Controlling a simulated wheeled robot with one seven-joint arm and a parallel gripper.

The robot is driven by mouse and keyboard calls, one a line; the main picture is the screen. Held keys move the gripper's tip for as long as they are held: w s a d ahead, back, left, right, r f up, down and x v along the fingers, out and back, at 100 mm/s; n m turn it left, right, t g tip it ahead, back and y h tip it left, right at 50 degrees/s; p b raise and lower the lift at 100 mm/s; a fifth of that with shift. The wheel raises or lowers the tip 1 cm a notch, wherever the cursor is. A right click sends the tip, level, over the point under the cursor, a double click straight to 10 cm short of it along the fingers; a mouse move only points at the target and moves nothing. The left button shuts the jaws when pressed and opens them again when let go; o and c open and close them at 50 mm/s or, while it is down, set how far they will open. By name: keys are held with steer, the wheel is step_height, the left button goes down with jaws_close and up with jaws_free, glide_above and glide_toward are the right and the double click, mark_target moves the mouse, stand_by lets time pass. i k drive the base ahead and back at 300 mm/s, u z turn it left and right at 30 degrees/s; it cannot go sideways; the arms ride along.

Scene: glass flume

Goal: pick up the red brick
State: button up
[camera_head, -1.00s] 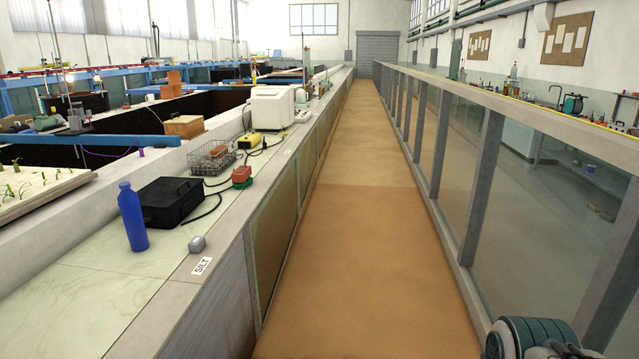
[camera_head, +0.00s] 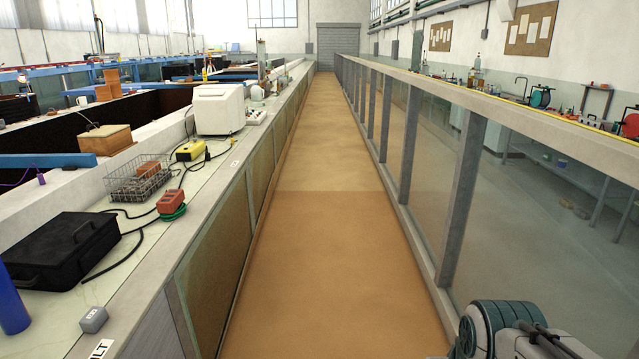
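Two reddish blocks show on the left counter. One brick-coloured block (camera_head: 147,168) lies inside a wire basket (camera_head: 122,189). A redder block (camera_head: 170,201) sits on the counter in front of the basket, with a green coil (camera_head: 173,213) at its base. I cannot tell for sure which is the red brick. Part of my arm shows at the bottom right corner. My gripper is out of view, and nothing shows of what it may hold.
A black case (camera_head: 62,250), a blue bottle (camera_head: 12,300) and a small grey block (camera_head: 93,319) stand on the near counter. A yellow device (camera_head: 190,151) and a white monitor (camera_head: 219,108) stand farther back. The brown channel floor (camera_head: 335,230) is clear between counter and glass wall.

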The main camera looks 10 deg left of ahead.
mark_target(170, 202)
steer(key=u, duration=0.1)
steer(key=i, duration=1.55)
steer(key=u, duration=0.6)
steer(key=i, duration=1.65)
steer(key=u, duration=1.05)
steer(key=i, duration=1.05)
steer(key=u, duration=0.3)
